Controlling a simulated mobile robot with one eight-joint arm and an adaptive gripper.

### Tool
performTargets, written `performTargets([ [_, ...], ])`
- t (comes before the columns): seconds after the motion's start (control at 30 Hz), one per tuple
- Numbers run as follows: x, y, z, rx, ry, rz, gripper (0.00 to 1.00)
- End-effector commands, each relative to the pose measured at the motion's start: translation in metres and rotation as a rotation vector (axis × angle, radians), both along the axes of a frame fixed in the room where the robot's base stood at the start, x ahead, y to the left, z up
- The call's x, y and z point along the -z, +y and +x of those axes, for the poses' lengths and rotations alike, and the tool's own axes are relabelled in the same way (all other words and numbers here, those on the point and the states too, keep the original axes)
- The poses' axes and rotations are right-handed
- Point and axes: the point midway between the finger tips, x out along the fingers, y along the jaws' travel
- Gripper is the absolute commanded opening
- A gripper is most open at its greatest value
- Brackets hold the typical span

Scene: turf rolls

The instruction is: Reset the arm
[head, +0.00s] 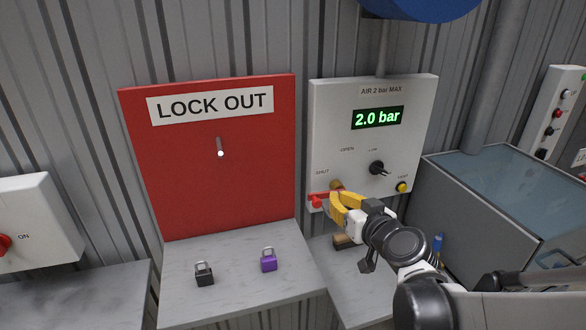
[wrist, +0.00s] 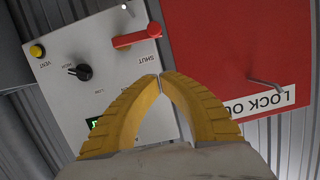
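My gripper (head: 333,197) is in front of the lower part of the air panel (head: 330,120) in the head view. Its yellow fingers meet at the tips in the wrist view (wrist: 160,77), with nothing between them. The red valve handle (head: 317,199) lies just left of the fingertips, near the SHUT label. In the wrist view the panel appears upside down, and the handle (wrist: 137,36) shows whole beyond the fingertips, apart from them in the picture. Whether the fingers touch the handle cannot be told. My arm comes in from the lower right.
The panel display (head: 377,118) reads 2.0 bar. A red LOCK OUT board (head: 220,190) with a peg stands left. A black padlock (head: 204,275) and a purple padlock (head: 268,261) rest on the grey shelf (head: 235,290). A glass-topped cabinet (head: 500,190) stands right.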

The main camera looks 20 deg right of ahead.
Motion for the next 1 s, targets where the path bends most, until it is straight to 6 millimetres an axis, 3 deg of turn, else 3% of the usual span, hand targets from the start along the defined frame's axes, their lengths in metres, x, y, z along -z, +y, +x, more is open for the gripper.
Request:
performTargets([
  [0.3, 0.001, 0.003, -0.001, -0.006, 0.007, 0.001, 0.00],
  [0.47, 0.013, 0.037, -0.018, -0.078, 0.111, 0.005, 0.00],
  [0.6, 0.039, 0.077, -0.061, -0.142, 0.316, -0.003, 0.00],
  [0.7, 0.057, 0.089, -0.100, -0.135, 0.468, -0.024, 0.00],
  [0.83, 0.073, 0.085, -0.145, -0.077, 0.613, -0.060, 0.00],
  [1.0, 0.079, 0.074, -0.175, -0.008, 0.695, -0.090, 0.00],
])
